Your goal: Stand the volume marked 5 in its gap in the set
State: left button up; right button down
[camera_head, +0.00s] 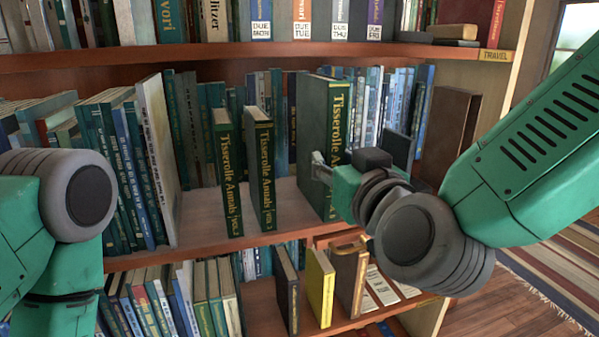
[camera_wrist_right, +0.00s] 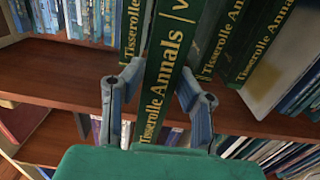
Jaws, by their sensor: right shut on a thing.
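A dark green volume with gold "Tisserolle Annals" lettering (camera_head: 338,135) is upright in my right gripper (camera_head: 326,163). One finger shows against its left cover; the other is hidden there. The right wrist view, which is upside down, shows both fingers (camera_wrist_right: 160,75) around the spine of this volume (camera_wrist_right: 168,50); its number is not readable. Two matching volumes, a left one (camera_head: 228,175) and a right one (camera_head: 262,170), stand on the middle shelf left of it. Another matching volume (camera_wrist_right: 131,22) shows in the wrist view, on the held volume's other side. My left gripper is out of view.
The middle shelf (camera_head: 205,240) has bare board around the set. A pale tall book (camera_head: 158,150) and leaning books stand left; a brown book (camera_head: 445,130) stands right. The upper shelf board (camera_head: 160,55) runs overhead.

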send_over(302, 177)
jog(key=f, duration=0.6)
jog(key=shift+s+d+p, duration=0.1)
jog(key=shift+s+p, duration=0.2)
jog(key=shift+p, duration=0.05)
jog(key=shift+w+f, duration=0.25)
jog(key=shift+f, duration=0.15)
jog(key=shift+a, duration=0.3)
jog(key=c, duration=1.2)
grip_release()
jog(key=shift+s+a, duration=0.1)
jog(key=shift+a, duration=0.05)
jog(key=v, duration=1.2)
jog(key=shift+b, duration=0.4)
